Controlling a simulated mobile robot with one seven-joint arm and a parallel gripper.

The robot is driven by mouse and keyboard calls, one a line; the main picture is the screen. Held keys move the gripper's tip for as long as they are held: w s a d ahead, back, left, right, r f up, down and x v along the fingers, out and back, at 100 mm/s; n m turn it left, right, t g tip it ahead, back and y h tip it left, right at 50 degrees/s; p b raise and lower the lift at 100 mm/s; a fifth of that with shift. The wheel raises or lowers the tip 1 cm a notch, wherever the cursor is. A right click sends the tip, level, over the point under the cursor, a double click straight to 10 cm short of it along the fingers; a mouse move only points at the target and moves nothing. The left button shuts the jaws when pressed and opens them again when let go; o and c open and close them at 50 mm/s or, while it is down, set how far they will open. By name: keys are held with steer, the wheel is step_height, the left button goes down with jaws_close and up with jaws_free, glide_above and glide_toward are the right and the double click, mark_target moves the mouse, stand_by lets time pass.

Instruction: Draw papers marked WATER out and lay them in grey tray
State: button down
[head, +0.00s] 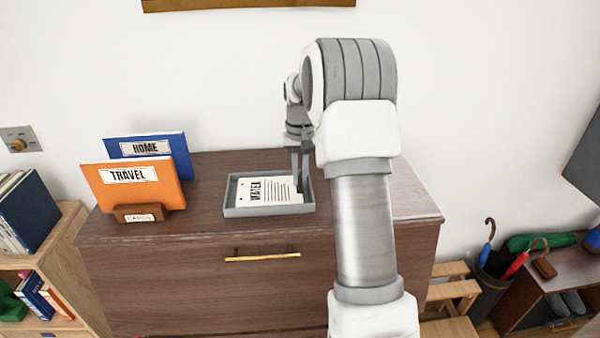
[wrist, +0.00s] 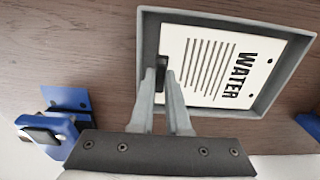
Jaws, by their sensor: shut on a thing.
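A white paper marked WATER (head: 265,190) lies flat in the grey tray (head: 232,210) on the dresser top. In the wrist view the WATER paper (wrist: 231,80) lies inside the rim of the tray (wrist: 285,100). My gripper (head: 299,178) points down at the right end of the paper, inside the tray. In the wrist view my gripper (wrist: 163,78) has its dark tips at the paper's edge away from the WATER word, closed on it. The tips partly hide that edge. An orange TRAVEL folder (head: 134,190) and a blue HOME folder (head: 174,148) stand upright at the left.
The folders stand by a small wooden labelled holder (head: 139,213). A white wall stands close behind. A bookshelf (head: 70,225) is at the left; umbrellas (head: 489,250) stand at the right.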

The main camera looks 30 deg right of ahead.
steer(key=shift+f, duration=0.35)
steer(key=c, duration=0.8)
jaws_free()
steer(key=shift+r, duration=0.1)
steer(key=shift+r+p, duration=3)
steer(key=shift+r, duration=0.95)
